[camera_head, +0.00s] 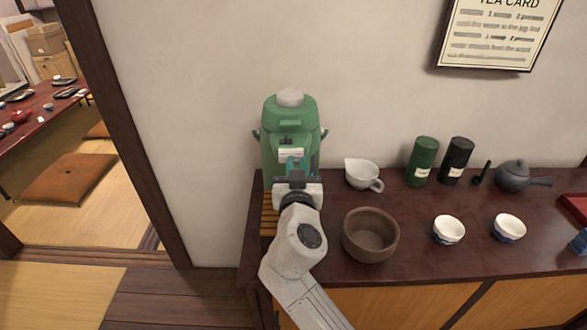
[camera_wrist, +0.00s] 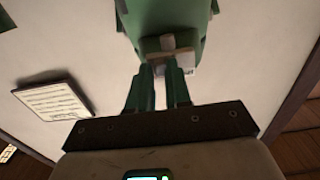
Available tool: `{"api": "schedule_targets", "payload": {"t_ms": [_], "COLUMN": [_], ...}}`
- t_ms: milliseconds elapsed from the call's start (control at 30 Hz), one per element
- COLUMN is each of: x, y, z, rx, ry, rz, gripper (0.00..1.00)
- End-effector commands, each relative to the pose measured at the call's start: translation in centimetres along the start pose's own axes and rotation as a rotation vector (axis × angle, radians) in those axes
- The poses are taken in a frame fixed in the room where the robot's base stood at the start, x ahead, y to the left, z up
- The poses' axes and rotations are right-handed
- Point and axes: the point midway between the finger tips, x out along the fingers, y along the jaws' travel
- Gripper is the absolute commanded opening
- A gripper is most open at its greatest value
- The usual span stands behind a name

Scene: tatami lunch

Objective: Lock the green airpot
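The green airpot (camera_head: 290,115) stands upright at the left end of the dark counter, against the wall, with a pale grey cap on top. A white part (camera_head: 290,153) shows on its front below the lid. My gripper (camera_head: 292,166) is in front of the airpot, its fingertips at or close to this front. In the wrist view, my two teal fingers (camera_wrist: 162,72) point at the airpot's green body (camera_wrist: 165,15) and a small pale tab with a brownish bar (camera_wrist: 167,46). A narrow gap shows between the fingers; whether they grip the bar is unclear. My wrist hides the airpot's lower front.
A white spouted jug (camera_head: 361,173) and a brown bowl (camera_head: 370,236) stand right of my gripper. Beyond are two white cups (camera_head: 448,230), green and black canisters (camera_head: 422,162) and a dark teapot (camera_head: 515,176). A tea card (camera_head: 497,35) hangs on the wall.

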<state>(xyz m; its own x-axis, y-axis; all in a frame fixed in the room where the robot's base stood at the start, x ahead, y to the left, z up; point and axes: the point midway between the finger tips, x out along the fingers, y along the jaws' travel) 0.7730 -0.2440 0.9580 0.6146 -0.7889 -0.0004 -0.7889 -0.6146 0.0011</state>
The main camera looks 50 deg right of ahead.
Motion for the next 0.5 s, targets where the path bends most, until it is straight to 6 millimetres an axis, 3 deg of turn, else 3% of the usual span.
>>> {"api": "schedule_targets", "payload": {"t_ms": [233, 500], "x": [0.02, -0.21], "y": [0.03, -0.05], "z": [0.02, 0.04], "rx": [0.0, 0.0], "ry": [0.0, 0.0], "rz": [0.001, -0.001], "gripper": [0.4, 0.4]}}
